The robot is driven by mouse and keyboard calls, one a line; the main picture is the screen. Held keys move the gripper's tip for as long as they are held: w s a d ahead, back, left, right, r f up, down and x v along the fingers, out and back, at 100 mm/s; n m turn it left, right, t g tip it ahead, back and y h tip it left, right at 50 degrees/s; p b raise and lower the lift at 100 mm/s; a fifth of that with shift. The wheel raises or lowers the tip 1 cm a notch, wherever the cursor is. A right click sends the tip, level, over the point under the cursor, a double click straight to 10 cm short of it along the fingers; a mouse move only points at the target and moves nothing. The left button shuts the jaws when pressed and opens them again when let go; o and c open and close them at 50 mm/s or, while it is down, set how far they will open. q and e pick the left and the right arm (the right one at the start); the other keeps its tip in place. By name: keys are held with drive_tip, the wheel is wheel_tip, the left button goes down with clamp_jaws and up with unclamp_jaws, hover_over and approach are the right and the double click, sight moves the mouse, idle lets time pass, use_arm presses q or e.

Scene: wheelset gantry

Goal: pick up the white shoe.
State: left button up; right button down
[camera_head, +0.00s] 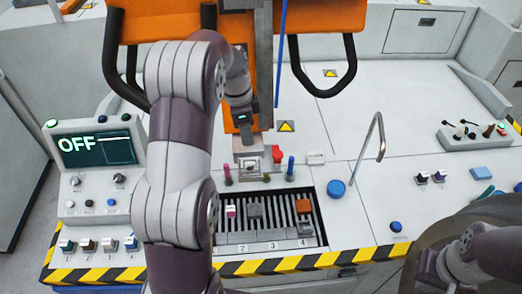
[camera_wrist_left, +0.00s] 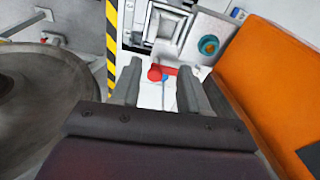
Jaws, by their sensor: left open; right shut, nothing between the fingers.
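I cannot pick out the white shoe with certainty. A pale pink-and-white piece (camera_head: 230,211) sits at the left of the dark slotted tray (camera_head: 320,236), and a small white block (camera_head: 316,158) lies behind the tray. In the head view my left arm reaches up over the console, with its hand in front of the gantry column; its fingers are hard to make out there. In the left wrist view my left gripper (camera_wrist_left: 159,70) is open, its fingers apart and empty. A red knob (camera_wrist_left: 155,73) shows beyond the gap. My right arm enters at the lower right; its fingers are not visible.
Grey and orange pieces (camera_head: 303,206) share the tray. Pegs, a blue round knob (camera_head: 336,188) and a bent metal rod (camera_head: 370,145) stand nearby. A screen reading OFF (camera_head: 97,148) is at left. The orange gantry (camera_head: 330,18) rises behind.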

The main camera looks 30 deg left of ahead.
use_arm(q)
drive_tip(key=m+b, duration=0.1)
drive_tip(key=b, duration=0.4)
hover_over(249, 163)
drive_tip(key=s, duration=0.2)
wheel_tip(249, 163, down, 4)
drive_tip(key=w+f+b, duration=0.2)
drive_tip(key=f, duration=0.1)
drive_tip(key=f+b, duration=0.1)
drive_tip(key=f, duration=0.1)
drive_tip(key=shift+w+a+f+b, duration=0.1)
drive_tip(key=shift+w+f+b, duration=0.2)
drive_tip(key=shift+w, duration=0.1)
drive_tip(key=shift+s+f+p, duration=0.4)
drive_tip(key=shift+f+p, duration=0.3)
drive_tip(key=shift+p, duration=0.1)
drive_tip(key=shift+f, duration=0.3)
drive_tip(key=shift+w+f, duration=0.2)
clamp_jaws()
drive_tip(key=shift+s+r, duration=0.1)
use_arm(e)
wheel_tip(249, 163, down, 7)
drive_tip(key=s, duration=0.2)
drive_tip(key=shift+r, duration=0.2)
